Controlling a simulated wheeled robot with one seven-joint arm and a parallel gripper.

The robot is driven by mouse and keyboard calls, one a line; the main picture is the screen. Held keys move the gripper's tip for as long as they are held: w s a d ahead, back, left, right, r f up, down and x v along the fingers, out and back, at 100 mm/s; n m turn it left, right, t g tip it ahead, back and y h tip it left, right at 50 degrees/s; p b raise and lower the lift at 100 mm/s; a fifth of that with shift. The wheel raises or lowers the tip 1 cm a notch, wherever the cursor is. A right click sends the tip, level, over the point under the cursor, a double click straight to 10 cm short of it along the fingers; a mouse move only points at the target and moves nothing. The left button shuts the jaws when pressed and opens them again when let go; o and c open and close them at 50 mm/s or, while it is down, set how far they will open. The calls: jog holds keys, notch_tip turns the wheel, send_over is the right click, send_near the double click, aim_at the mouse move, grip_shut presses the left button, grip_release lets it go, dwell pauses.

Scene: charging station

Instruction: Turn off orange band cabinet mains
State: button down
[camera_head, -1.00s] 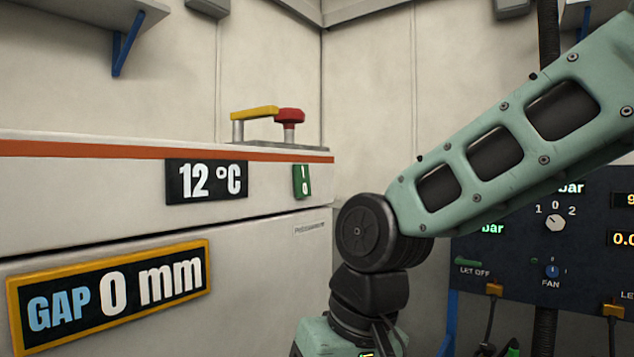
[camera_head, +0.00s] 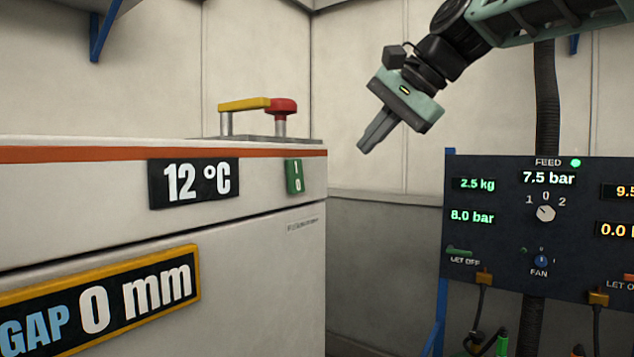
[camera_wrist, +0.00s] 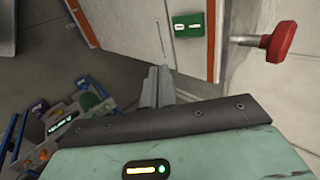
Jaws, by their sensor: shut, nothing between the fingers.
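The cabinet with the orange band (camera_head: 80,155) fills the left of the head view. A green rocker switch marked 1 and 0 (camera_head: 293,177) sits on its front near the right corner. It also shows in the wrist view (camera_wrist: 186,25). A red knob (camera_head: 283,106) on a metal post stands on the cabinet top beside a yellow bar (camera_head: 244,104); the red knob also shows in the wrist view (camera_wrist: 281,42). My gripper (camera_head: 366,147) is shut and empty, pointing down-left, right of the cabinet corner and apart from the switch. Its fingers show in the wrist view (camera_wrist: 156,82).
A dark panel (camera_head: 500,235) with readouts, a rotary knob (camera_head: 545,213) and a blue fan knob (camera_head: 541,260) stands at the right, with cables below. A "12 °C" display (camera_head: 194,183) and a "GAP 0 mm" display (camera_head: 100,305) are on the cabinet front. Free space lies between cabinet and panel.

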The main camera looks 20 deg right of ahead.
aim_at(295, 176)
jog(key=w+a+r+p+x, duration=0.1)
jog(key=p+x, duration=0.3)
jog(key=x, duration=0.9)
jog(key=shift+w+r+p, duration=0.25)
jog(key=shift+p, duration=0.15)
jog(key=shift+a, duration=0.1)
jog(key=shift+w+a+f+t+y+b, duration=0.1)
jog(key=shift+w+a+t+y+b, duration=0.15)
jog(key=shift+b, duration=0.95)
jog(key=shift+d, duration=0.1)
